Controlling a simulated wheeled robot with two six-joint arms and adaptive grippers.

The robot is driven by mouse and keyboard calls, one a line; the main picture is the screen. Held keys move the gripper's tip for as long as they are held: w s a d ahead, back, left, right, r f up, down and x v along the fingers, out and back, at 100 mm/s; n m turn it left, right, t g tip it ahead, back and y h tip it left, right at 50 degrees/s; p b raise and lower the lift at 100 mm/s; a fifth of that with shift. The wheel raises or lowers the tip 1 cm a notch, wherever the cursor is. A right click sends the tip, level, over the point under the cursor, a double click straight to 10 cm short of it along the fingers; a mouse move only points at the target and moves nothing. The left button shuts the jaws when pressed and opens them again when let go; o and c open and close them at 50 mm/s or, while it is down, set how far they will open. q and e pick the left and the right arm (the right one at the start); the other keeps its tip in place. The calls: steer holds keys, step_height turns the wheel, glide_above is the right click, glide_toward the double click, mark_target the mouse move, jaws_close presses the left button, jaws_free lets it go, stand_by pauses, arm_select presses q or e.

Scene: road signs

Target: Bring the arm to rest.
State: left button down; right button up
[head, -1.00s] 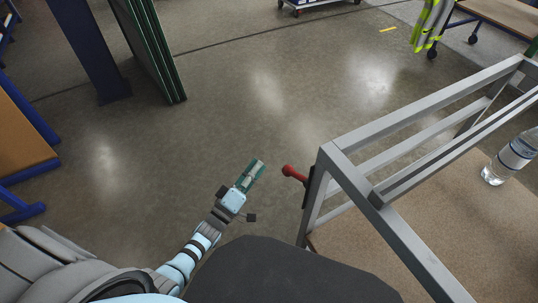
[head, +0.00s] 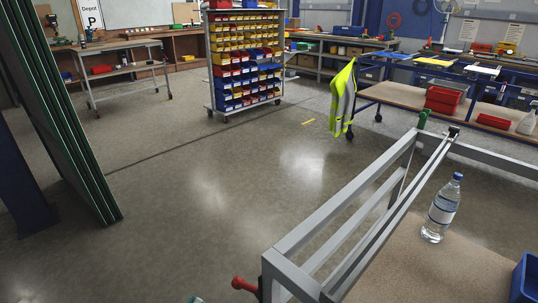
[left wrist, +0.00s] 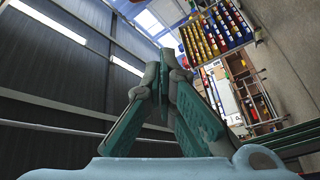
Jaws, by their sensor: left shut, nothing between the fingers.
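My left gripper (left wrist: 165,68) has its two green-padded fingers closed together in the left wrist view, with nothing held between them. In the head view only a small tip of it (head: 194,299) shows at the bottom edge, to the left of a red-knobbed lever (head: 243,284) on the grey frame and apart from it. The rest of my left arm is below the head view. My right gripper is in neither view.
A grey metal frame (head: 318,225) stands at the right on a brown tabletop (head: 425,275) with a water bottle (head: 441,208) and a blue bin (head: 526,280). Dark green panels (head: 62,125) stand at the left. The floor between is clear, with a bin rack (head: 243,60) behind.

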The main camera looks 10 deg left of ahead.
arm_select(q)
steer(key=s+a+f+m+g+y+p, duration=0.1)
steer(key=s+a+f+m+g+y, duration=0.1)
steer(key=s+f+g, duration=0.3)
steer(key=s+a+f+m+g+y+p, duration=0.1)
steer(key=s+f+m+g, duration=0.1)
steer(key=f, duration=0.6)
steer(key=s+a+f+m+g+y+p, duration=0.1)
steer(key=s+a+f+m+g+y, duration=0.1)
steer(key=s+f+g, duration=0.3)
steer(key=s+d+f+m+g+p, duration=0.1)
steer(key=s+f+g+p, duration=0.1)
steer(key=s, duration=1.1)
steer(key=s+f+m+g+p, duration=0.1)
steer(key=s+g+p, duration=0.3)
steer(key=s, duration=0.8)
steer(key=shift+s+d+f+m+p, duration=0.4)
steer(key=shift+f+p, duration=0.2)
steer(key=shift+f, duration=0.15)
